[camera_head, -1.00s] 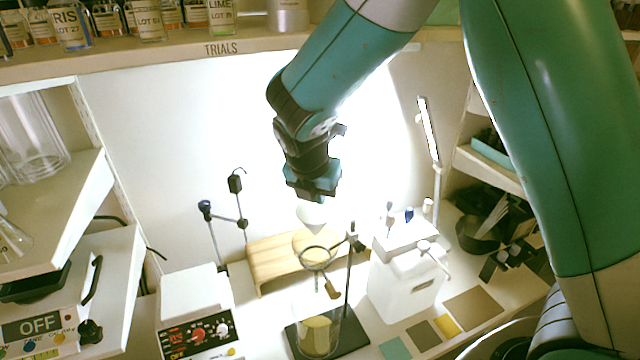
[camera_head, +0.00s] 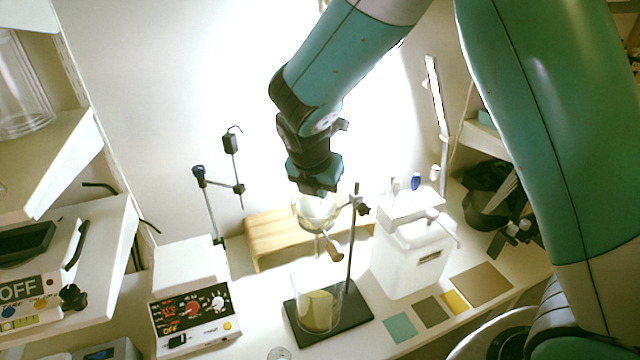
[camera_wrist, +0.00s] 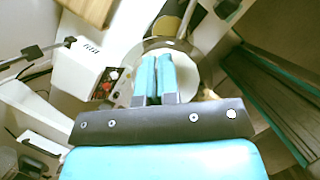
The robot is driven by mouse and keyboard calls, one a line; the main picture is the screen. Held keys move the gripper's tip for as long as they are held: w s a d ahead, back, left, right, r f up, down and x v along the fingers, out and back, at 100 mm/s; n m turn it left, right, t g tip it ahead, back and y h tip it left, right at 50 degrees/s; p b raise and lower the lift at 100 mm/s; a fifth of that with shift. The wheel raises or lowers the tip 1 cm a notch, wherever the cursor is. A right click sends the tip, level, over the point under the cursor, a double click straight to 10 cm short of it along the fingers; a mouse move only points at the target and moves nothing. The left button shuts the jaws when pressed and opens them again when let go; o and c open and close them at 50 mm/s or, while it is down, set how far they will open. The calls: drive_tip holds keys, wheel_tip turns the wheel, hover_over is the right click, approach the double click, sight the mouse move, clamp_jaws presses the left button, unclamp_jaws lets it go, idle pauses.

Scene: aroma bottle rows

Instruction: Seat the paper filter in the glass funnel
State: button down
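My gripper (camera_head: 316,192) points down just above the ring of the stand. Its two teal fingers show close together in the wrist view (camera_wrist: 156,80), shut on the pale paper filter (camera_wrist: 186,76). The filter's pale cone (camera_head: 315,207) shows right under the fingers, at the mouth of the glass funnel (camera_head: 318,224). The funnel's round clear rim also shows around the fingers in the wrist view (camera_wrist: 148,46). The filter overlaps the funnel; I cannot tell whether it touches the glass walls. The fingers hide part of both.
The ring stand's rod (camera_head: 350,245) rises right of the funnel. A beaker with yellowish content (camera_head: 318,312) stands below on the dark base (camera_head: 358,318). A white container (camera_head: 412,262) is right, a hotplate (camera_head: 190,300) left, and a wooden riser (camera_head: 262,240) behind.

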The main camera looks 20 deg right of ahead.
drive_tip(key=shift+f, duration=0.3)
drive_tip(key=c, duration=1.3)
unclamp_jaws()
drive_tip(key=b+v, duration=0.2)
drive_tip(key=v, duration=1.5)
drive_tip(key=shift+s+r+b, duration=0.1)
drive_tip(key=shift+r+b, duration=0.15)
drive_tip(key=shift+b, duration=0.05)
